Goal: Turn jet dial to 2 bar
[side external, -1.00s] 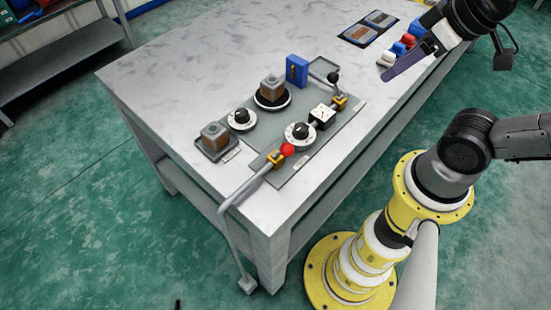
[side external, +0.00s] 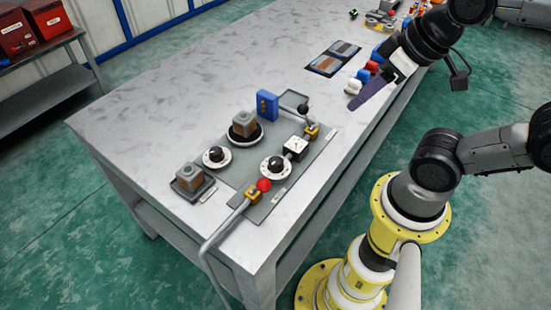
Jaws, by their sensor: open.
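Two dials with black knobs and white scale rings sit on the bench. One dial (side external: 276,166) is on the grey plate, in line with the pipe, next to a small white square gauge (side external: 295,147). The other dial (side external: 216,156) is further left, between two brown-grey blocks. Which one is the jet dial, and the scale readings, are too small to tell. My gripper (side external: 354,116) is at the upper right, near the bench's right edge, well apart from both dials. It is open, with its fingers seen edge-on and nothing visible in them.
A red ball knob (side external: 264,185) and bent pipe (side external: 222,232) are near the pipe-line dial. A black-knobbed lever (side external: 304,109), blue block (side external: 267,106) and brown-grey blocks (side external: 244,124) (side external: 189,176) stand around. White, red and blue pieces (side external: 363,77) lie behind my gripper. The bench's left side is clear.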

